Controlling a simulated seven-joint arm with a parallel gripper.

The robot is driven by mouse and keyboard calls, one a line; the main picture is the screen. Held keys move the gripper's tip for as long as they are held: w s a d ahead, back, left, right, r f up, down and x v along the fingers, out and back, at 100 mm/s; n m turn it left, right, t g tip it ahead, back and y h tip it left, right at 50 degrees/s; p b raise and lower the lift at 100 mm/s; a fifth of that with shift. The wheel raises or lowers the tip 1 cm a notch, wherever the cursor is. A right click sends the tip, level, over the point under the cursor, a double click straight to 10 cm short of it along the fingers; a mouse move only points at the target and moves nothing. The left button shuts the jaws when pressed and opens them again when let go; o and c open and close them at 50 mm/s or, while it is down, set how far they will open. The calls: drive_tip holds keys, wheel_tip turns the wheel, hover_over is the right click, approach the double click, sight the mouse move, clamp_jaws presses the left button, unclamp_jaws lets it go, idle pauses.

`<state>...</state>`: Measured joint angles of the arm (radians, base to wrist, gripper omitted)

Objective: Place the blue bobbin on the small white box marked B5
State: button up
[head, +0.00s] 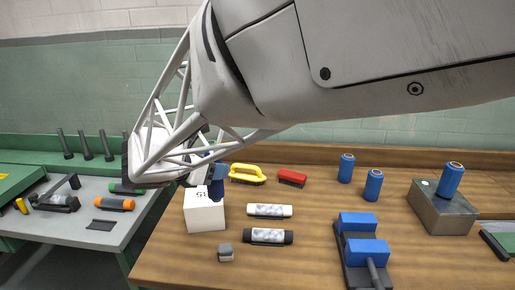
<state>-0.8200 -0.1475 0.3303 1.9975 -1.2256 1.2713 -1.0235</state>
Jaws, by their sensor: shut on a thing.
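A blue bobbin (217,187) is in my gripper (206,172), which is shut on it at the left of the wooden table. The small white box (205,220) stands on the table under my gripper. A dark marking shows on the box, partly covered, and I cannot read it fully. The bobbin appears upright and overlaps the box's top right part in the head view. I cannot tell whether it touches the box. My arm and its white lattice frame hide the fingers in part.
Blue bobbins stand at the right (346,168), (373,186), and one stands on a grey metal block (432,212). A yellow brush (247,174), a red brush (292,178), pale and dark cylinders (270,211), (268,236) and a blue-topped fixture (366,250) lie around.

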wheel_tip(320, 180, down, 4)
drive_tip(key=shift+f, duration=0.1)
drive_tip(key=shift+w, duration=0.15)
drive_tip(key=w+a+f, duration=0.1)
drive_tip(key=w+a, duration=0.7)
drive_tip(key=w, duration=0.5)
drive_tip(key=shift+w+a+f, duration=0.15)
drive_tip(key=shift+w+f, duration=0.1)
idle(0.3)
drive_tip(key=shift+f, duration=0.1)
drive_tip(key=shift+f, duration=1.65)
drive_tip(key=shift+f, duration=0.15)
drive_tip(key=o, duration=1)
drive_tip(key=shift+c, duration=0.2)
